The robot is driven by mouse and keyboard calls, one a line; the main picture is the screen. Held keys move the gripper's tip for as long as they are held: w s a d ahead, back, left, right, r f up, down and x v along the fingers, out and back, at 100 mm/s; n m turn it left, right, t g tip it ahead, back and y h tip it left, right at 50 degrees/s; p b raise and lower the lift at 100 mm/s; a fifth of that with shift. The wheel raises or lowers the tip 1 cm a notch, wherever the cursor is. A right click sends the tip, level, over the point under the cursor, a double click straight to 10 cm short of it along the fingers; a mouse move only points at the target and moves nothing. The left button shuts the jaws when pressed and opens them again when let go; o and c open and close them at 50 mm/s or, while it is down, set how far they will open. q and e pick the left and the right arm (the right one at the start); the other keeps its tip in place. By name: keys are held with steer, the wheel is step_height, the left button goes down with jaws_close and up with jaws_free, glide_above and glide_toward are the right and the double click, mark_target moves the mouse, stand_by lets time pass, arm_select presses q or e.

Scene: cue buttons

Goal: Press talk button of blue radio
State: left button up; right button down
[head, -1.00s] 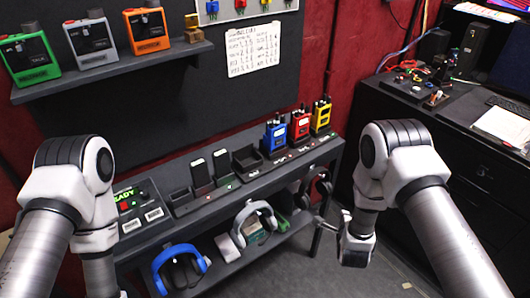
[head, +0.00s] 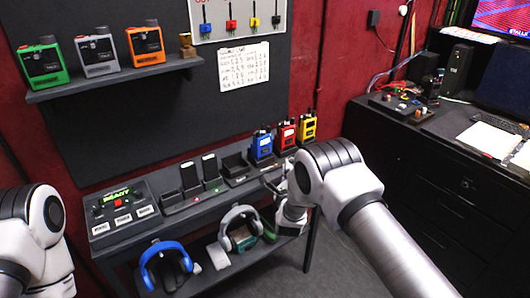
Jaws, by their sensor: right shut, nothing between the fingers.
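The blue radio (head: 262,147) stands upright on the dark bench, leftmost of a row with a red radio (head: 285,135) and a yellow radio (head: 307,127). Its talk button is too small to make out. My right gripper (head: 277,184) is at the bench's front edge, below and slightly right of the blue radio and apart from it. It is shut and empty, partly hidden by its own wrist. My left arm shows at the lower left, but its gripper is out of view.
A button console (head: 122,206), chargers (head: 190,180) and an empty black cradle (head: 235,166) share the bench (head: 165,222). Green, grey and orange radios stand on the wall shelf (head: 110,82). A black cabinet (head: 440,185) stands right.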

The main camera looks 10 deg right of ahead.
mark_target(266, 150)
steer(key=w+b, duration=0.2)
steer(key=w+a+b, duration=0.1)
steer(key=w+b, duration=0.1)
steer(key=w+a+b, duration=0.1)
steer(key=w+b, duration=0.1)
steer(key=w, duration=0.1)
steer(key=shift+a+f, duration=0.25)
steer(key=shift+f, duration=0.05)
steer(key=shift+w+a+r+b, duration=0.15)
steer(key=shift+w+a+b, duration=0.05)
steer(key=shift+w+b, duration=0.35)
steer(key=shift+r, duration=0.1)
stand_by(0.5)
steer(key=shift+w+b, duration=0.2)
steer(key=shift+b, duration=0.25)
steer(key=shift+w+a, duration=0.1)
steer(key=shift+w, duration=0.1)
